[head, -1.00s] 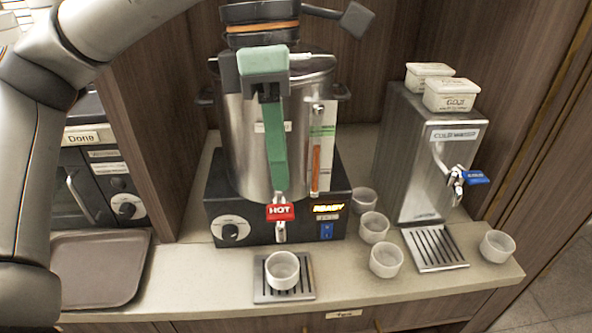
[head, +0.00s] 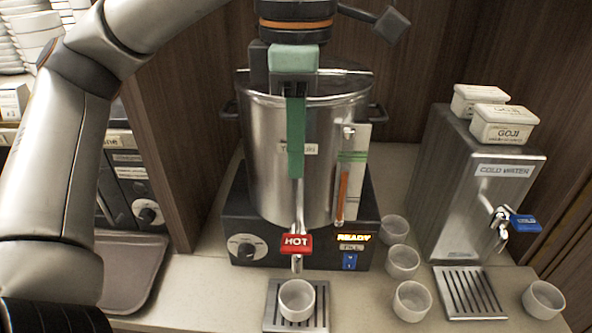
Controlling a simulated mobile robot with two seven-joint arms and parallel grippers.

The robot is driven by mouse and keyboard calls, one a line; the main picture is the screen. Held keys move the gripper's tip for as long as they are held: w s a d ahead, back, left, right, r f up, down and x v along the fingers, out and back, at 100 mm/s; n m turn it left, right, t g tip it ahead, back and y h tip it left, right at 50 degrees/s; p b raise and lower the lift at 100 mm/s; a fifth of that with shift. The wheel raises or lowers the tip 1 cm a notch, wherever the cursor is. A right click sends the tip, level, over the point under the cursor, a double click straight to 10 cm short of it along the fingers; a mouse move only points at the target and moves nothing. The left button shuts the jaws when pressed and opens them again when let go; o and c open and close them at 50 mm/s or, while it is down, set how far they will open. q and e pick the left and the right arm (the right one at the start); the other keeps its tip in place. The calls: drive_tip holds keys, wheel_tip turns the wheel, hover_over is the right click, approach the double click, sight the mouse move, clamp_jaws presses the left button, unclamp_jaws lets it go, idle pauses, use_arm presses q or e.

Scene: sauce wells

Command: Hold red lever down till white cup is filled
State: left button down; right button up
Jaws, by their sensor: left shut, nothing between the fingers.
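The red lever (head: 296,243) marked HOT sits on the tap at the front of the steel urn (head: 262,170). A white cup (head: 297,302) stands upright on the slotted drip tray (head: 270,322) below the spout (head: 297,264). I cannot tell how much is in the cup, and no stream shows at the spout. My left gripper (head: 296,176) points down in front of the urn with its green fingers shut and empty. Its fingertips appear above the lever, apart from it. My right gripper is not in view.
Several white cups (head: 411,301) stand to the right. A cold water dispenser (head: 452,190) with a blue lever (head: 524,223) and two lidded tubs (head: 503,125) on top is at the right. A brown tray (head: 125,268) lies at the left. Wood panels close in the back.

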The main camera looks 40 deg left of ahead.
sight(297, 243)
use_arm(q)
wheel_tip(297, 243, down, 12)
drive_tip(key=shift+f, duration=0.1)
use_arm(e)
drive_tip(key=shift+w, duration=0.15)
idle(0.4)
